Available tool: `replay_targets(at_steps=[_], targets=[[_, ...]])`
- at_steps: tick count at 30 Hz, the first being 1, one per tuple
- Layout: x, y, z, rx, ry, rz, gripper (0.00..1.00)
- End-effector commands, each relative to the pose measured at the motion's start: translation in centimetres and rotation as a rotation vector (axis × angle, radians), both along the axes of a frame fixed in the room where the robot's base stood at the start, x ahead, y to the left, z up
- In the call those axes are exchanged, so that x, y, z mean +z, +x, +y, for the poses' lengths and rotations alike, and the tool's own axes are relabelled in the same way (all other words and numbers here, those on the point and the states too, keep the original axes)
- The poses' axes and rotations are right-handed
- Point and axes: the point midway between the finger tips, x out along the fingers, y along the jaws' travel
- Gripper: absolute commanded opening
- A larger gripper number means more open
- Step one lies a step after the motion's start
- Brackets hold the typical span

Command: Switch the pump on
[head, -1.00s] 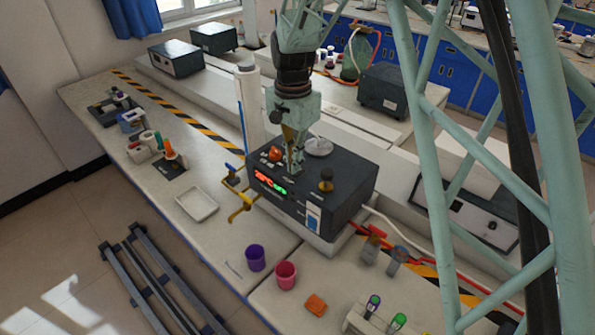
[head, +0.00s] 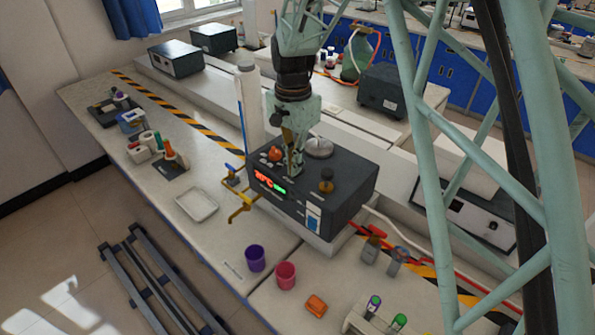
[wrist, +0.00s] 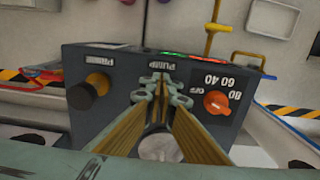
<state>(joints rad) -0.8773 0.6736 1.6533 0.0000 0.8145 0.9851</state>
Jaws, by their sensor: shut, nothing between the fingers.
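The dark control box (head: 345,185) stands on the bench with a lit red and green display (head: 268,184) on its front. My gripper (head: 295,173) is shut and empty, pointing down at the top of the box near its front edge. In the wrist view its fingertips (wrist: 160,77) meet right by the "PUMP" label (wrist: 167,65). The pump switch is not distinguishable there; the fingers cover that spot. An orange dial (wrist: 217,102) marked OFF, 40, 60, 80 is on one side, a brass knob (wrist: 98,84) on the other. I cannot tell whether the fingertips touch the box.
A yellow tap (head: 240,208) stands in front of the box. A purple cup (head: 255,258), a pink cup (head: 286,275) and a white tray (head: 197,204) are on the bench. A white cylinder (head: 248,110) stands behind-left of the box. A round metal plate (head: 319,147) is on its top.

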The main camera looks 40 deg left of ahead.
Motion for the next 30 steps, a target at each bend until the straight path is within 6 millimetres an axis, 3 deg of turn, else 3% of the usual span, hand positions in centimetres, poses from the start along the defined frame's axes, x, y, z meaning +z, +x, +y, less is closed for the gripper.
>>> replay_targets(at_steps=[19,30], targets=[[-0.5,0.0,0.0,0.0,-0.001,0.0,0.0],[0.7,0.0,0.0,0.0,0.0,0.0,0.0]])
